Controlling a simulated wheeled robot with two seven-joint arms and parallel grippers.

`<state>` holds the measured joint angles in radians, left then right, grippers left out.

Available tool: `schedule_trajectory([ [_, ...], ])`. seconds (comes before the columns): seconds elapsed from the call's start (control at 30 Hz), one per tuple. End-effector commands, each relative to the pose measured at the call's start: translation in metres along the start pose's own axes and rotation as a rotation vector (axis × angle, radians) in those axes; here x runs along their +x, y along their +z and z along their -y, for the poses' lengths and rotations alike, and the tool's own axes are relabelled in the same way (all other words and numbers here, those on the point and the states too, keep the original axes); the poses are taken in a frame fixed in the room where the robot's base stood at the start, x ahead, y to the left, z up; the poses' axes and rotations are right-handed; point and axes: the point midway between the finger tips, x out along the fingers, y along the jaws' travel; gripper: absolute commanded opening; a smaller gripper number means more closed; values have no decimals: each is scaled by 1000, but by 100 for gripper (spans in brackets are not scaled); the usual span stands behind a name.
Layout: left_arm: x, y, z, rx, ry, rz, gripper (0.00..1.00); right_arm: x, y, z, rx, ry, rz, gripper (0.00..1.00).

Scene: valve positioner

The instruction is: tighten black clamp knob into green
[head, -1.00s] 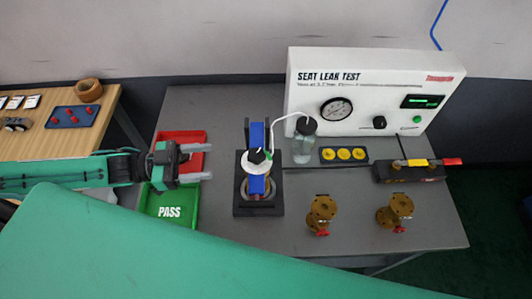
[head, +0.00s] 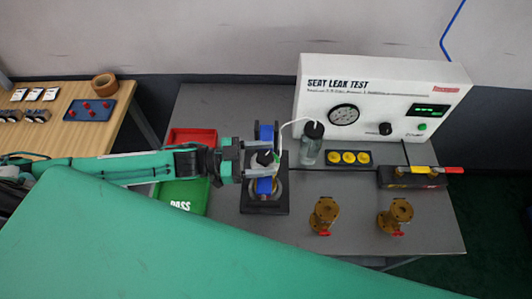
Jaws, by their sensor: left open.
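The black clamp knob (head: 265,157) sits on top of the blue clamp fixture (head: 265,132), whose black base (head: 264,207) stands on the grey table. A white ring lies under the knob. My left gripper (head: 272,160) reaches in from the left at the fixture. Its two fingers are open, one on the far side and one on the near side of the knob. I cannot tell whether they touch it. The gripper partly hides the white ring and the fixture. My right gripper is not in view.
The white seat leak test box (head: 345,90) stands behind, with a jar (head: 311,145) and a yellow-button panel (head: 348,158) before it. Two brass valves (head: 324,215) stand at the front right. A red tray (head: 190,136) and green PASS tray (head: 183,196) lie left.

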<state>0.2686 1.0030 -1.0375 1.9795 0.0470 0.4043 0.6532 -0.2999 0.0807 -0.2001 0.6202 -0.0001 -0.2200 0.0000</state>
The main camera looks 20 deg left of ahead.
Motion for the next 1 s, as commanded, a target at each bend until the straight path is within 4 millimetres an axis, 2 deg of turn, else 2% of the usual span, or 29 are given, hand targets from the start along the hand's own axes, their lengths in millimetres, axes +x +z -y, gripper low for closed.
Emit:
schedule_trajectory([
  [0.13, 7, 0, -1, 0, 2, -1, 60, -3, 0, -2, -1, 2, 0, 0],
  [0.4, 8, 0, 0, 0, 1, 0, 60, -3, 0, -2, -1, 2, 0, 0],
  [0.43, 8, 0, 0, 0, 1, 0, 58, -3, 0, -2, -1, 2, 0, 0],
  [0.6, 8, 0, 0, 0, 1, 0, 25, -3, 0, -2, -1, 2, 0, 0],
  [0.67, 8, 0, 0, 0, 1, 0, 16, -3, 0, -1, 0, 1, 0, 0],
  [1.0, 10, -1, 1, 6, 71, -5, 16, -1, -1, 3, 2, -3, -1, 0],
])
